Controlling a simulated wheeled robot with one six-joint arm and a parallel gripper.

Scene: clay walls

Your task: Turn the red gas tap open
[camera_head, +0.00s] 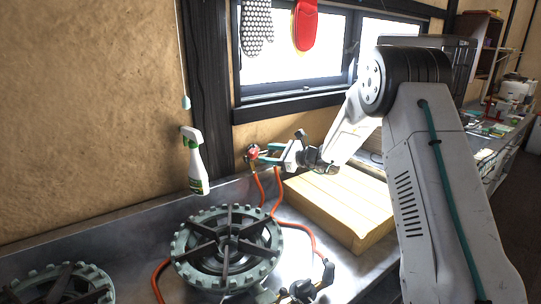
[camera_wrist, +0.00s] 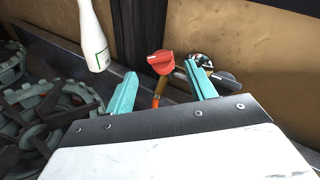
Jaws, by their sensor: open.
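The red gas tap (camera_head: 253,151) is at the back of the counter by the clay wall, at the end of an orange hose. In the wrist view its red handle (camera_wrist: 160,62) shows beyond and between my two teal fingers, above a brass-coloured stem. My gripper (camera_head: 266,153) is open and points at the tap from the right. In the wrist view my gripper (camera_wrist: 161,72) has one finger on each side of the handle's line. No contact with the handle shows. The gap in depth is hard to tell.
A dark-handled tap (camera_wrist: 226,80) is close right of the red one. A white spray bottle (camera_head: 196,163) is to the left. A gas burner (camera_head: 226,250) stands in front, with orange hoses (camera_head: 303,229). A wooden board (camera_head: 345,205) lies under my arm.

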